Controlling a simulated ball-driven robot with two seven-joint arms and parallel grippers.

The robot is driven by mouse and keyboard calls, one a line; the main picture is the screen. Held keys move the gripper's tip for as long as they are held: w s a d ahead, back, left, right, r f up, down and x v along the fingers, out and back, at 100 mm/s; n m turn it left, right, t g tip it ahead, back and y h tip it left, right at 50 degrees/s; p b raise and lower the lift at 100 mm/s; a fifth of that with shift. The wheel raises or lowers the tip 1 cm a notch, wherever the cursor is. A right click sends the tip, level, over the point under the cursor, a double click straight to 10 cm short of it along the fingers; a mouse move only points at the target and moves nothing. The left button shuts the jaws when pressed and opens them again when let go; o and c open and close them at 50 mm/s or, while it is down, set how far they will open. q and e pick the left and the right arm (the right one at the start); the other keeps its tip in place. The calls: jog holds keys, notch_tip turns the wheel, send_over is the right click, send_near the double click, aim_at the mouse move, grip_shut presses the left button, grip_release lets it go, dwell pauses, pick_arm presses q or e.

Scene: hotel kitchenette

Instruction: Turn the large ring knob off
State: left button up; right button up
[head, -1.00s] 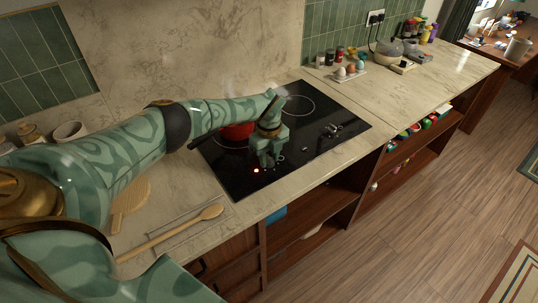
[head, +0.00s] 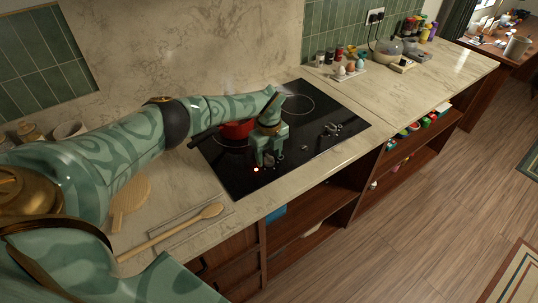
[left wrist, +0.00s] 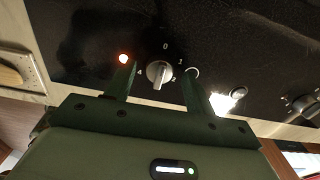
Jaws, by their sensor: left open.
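The black cooktop (head: 318,112) is set in the marble counter. In the left wrist view a silver knob (left wrist: 158,73) stands on it, with a 0 above it and other numbers around it. Its grip bar is near upright in the picture, and I cannot tell for sure which number it points to. My right gripper is out of view.
A red pot (head: 236,130) with a dark handle sits on the cooktop behind my left gripper. More knobs (head: 330,130) are to the right. A wooden spoon (head: 211,211) and board (head: 133,195) lie left. An egg tray (head: 349,74) stands behind.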

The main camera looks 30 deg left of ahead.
aim_at(269, 156)
pick_arm(q)
notch_tip(269, 156, up, 16)
jog(key=p, duration=0.2)
jog(key=shift+f, duration=0.15)
jog(key=shift+f, duration=0.1)
